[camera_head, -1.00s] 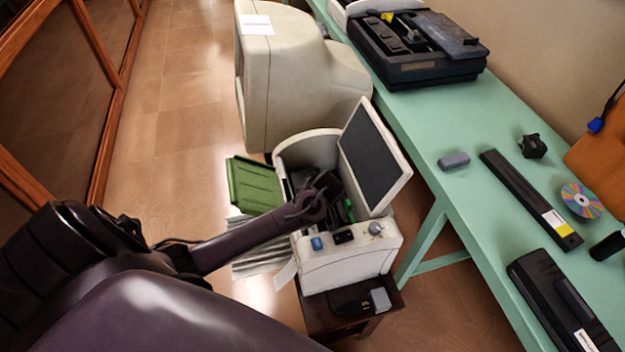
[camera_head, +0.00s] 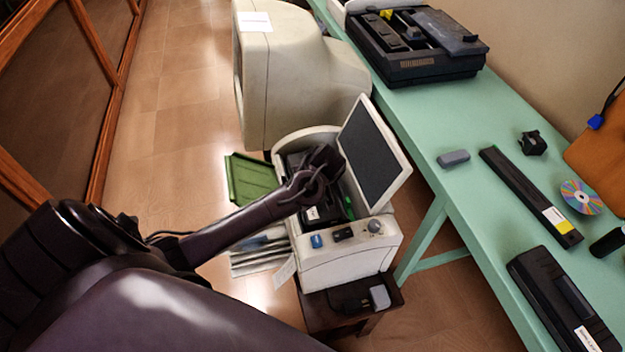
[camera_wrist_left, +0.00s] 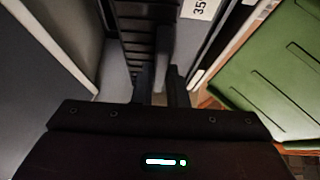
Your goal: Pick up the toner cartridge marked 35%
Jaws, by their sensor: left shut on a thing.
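The toner cartridge (camera_wrist_left: 150,22) is a dark, ribbed block in the left wrist view. Its white label (camera_wrist_left: 199,8), partly cut off by the frame's top edge, reads "35". My left gripper (camera_wrist_left: 162,85) is shut on a grip piece of this cartridge. In the head view my left gripper (camera_head: 327,163) is over the open white printer (camera_head: 345,262). A dark cartridge with a small white label (camera_head: 313,213) shows below it at the printer's opening. The arm hides part of it, and I cannot tell whether its lower end is clear of the printer. My right gripper is not in view.
The printer's raised dark-panelled lid (camera_head: 371,155) stands close to the gripper's right. A green tray (camera_head: 252,180) sticks out on the left. A big beige machine (camera_head: 290,85) stands behind. The green table (camera_head: 440,125) on the right holds long black cartridges (camera_head: 525,190) and a disc.

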